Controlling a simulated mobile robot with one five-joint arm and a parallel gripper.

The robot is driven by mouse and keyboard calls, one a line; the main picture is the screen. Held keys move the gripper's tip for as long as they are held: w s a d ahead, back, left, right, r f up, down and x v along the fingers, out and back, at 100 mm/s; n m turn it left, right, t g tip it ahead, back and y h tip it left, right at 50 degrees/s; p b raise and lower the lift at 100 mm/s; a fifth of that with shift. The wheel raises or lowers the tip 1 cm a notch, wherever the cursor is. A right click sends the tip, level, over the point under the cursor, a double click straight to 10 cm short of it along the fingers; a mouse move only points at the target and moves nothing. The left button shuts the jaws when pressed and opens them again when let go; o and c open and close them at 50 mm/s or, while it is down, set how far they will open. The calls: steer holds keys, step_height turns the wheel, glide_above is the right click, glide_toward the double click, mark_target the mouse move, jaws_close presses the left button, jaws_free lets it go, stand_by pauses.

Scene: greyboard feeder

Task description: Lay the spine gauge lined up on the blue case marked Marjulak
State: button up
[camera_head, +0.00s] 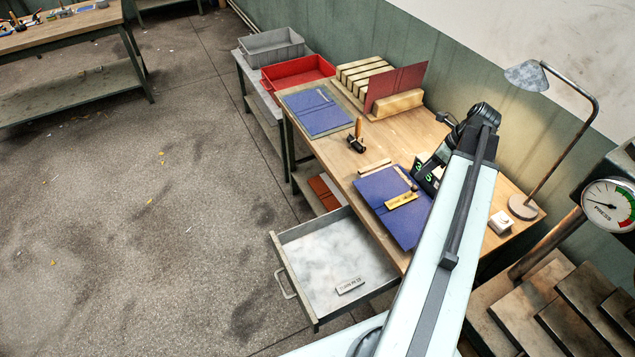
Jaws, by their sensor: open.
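Two blue cases lie open and flat on the wooden bench. The nearer blue case (379,190) has a pale narrow strip along its middle and a yellow lettered bar (401,200) lying across it. The farther blue case (316,116) has a pale strip on it. I cannot read the name Marjulak on either. A grey lettered bar (350,286) lies in the open drawer. I cannot tell for sure which bar is the spine gauge. My gripper (424,175), dark with green marks, is open at the nearer case's right edge. My arm hides part of this area.
The open drawer (302,243) juts out from the bench front. A wooden-handled tool (357,138) stands between the cases. A red tray (297,73), grey tray (270,47) and slotted rack (362,73) are at the back. A lamp (523,206) and white block (500,222) stand right.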

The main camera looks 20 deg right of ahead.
steer(key=w+a+n+g+h, duration=0.1)
steer(key=w+a+n, duration=0.1)
steer(key=a+n, duration=0.8)
steer(key=w+a+f+n+g+h, duration=0.1)
steer(key=w+a+n, duration=0.2)
steer(key=a+n, duration=0.7)
steer(key=w+a+n+g+h, duration=0.1)
steer(key=w+a+n, duration=0.2)
steer(key=a+n, duration=0.7)
steer(key=a, duration=1)
steer(key=shift+a+f, duration=0.3)
steer(key=shift+f, duration=0.1)
